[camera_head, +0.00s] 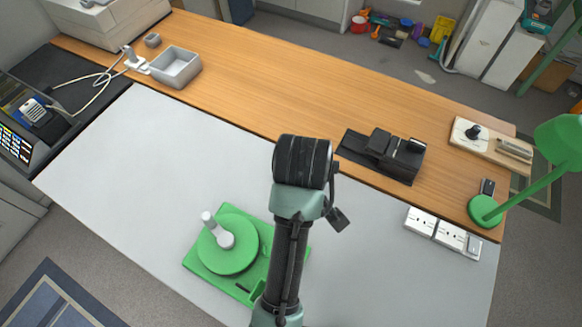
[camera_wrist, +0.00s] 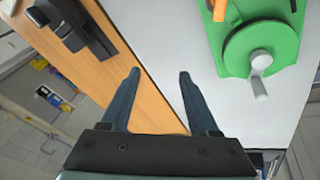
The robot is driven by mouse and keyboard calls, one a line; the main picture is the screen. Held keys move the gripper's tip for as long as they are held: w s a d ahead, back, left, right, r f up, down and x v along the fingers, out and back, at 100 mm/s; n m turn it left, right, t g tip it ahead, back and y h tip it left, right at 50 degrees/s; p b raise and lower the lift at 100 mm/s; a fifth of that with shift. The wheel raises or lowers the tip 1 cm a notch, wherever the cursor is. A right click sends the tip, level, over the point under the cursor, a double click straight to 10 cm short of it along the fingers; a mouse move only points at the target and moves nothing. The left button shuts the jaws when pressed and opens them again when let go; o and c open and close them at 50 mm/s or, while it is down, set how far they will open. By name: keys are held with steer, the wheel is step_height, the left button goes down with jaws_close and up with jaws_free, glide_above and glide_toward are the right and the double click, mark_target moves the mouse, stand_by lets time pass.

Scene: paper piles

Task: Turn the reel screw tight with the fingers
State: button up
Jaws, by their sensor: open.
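The reel is a round green disc (camera_head: 228,246) on a green base plate (camera_head: 190,262), lying on the light grey table top. A pale knob-ended crank (camera_head: 222,233), which looks like the reel screw, sits on the disc. In the wrist view the disc (camera_wrist: 240,46) and the pale crank (camera_wrist: 260,62) show at the upper right. My gripper (camera_wrist: 160,75) is open and empty, with its two dark fingers apart, to the lower left of the reel there. In the head view my arm stands right of the reel and partly covers the base plate; the fingertips are not clear there.
A black device (camera_head: 382,155) stands on the wooden strip (camera_head: 270,95) behind the grey table top (camera_head: 120,160). Power sockets (camera_head: 435,228) and a green lamp (camera_head: 484,211) are at the right. A grey tray (camera_head: 175,68) stands at the back left. The grey top left of the reel is clear.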

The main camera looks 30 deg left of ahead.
steer(key=s+f+n+g+h, duration=0.1)
steer(key=s+f+n+g, duration=0.1)
steer(key=s+f+g, duration=0.35)
steer(key=shift+t, duration=0.75)
steer(key=s+f, duration=0.1)
steer(key=f, duration=0.7)
steer(key=s+f, duration=0.1)
steer(key=f, duration=0.4)
steer(key=shift+s+d+b, duration=0.3)
steer(key=shift+r, duration=0.1)
jaws_close()
